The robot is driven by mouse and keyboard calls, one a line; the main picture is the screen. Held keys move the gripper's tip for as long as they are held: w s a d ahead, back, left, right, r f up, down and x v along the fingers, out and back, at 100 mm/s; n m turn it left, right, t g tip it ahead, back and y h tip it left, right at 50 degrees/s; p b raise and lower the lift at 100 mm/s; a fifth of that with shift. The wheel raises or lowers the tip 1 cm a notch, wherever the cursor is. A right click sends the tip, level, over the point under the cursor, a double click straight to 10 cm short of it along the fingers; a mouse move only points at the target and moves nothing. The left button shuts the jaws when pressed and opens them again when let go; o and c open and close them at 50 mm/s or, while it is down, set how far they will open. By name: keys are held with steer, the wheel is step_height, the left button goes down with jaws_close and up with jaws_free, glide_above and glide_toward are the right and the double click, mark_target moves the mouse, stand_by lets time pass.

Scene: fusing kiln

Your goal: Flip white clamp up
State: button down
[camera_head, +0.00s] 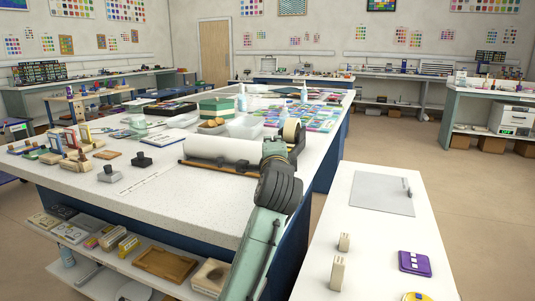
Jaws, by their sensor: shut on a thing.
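My arm reaches up from the bottom middle, and its end, my gripper (275,150), is over the right side of the big white worktable (130,205). The gripper is small and seen from behind. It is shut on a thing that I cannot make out. It is close to the right end of a white paper roll (222,149) and to a beige tape roll (290,130) in a dark holder. I cannot pick out a white clamp for certain; my wrist and gripper cover part of this area.
Stamps, blocks, boxes and colored sample sheets (310,116) crowd the worktable. A green box (216,106) stands behind the paper roll. A side table (375,235) at the right holds a grey mat (383,193), small beige blocks and a purple item (414,263). Open floor lies beyond.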

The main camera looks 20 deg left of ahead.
steer(key=shift+d+m, duration=0.3)
stand_by(0.4)
steer(key=c, duration=1.5)
jaws_free()
steer(key=v, duration=1.2)
steer(key=shift+f, duration=0.15)
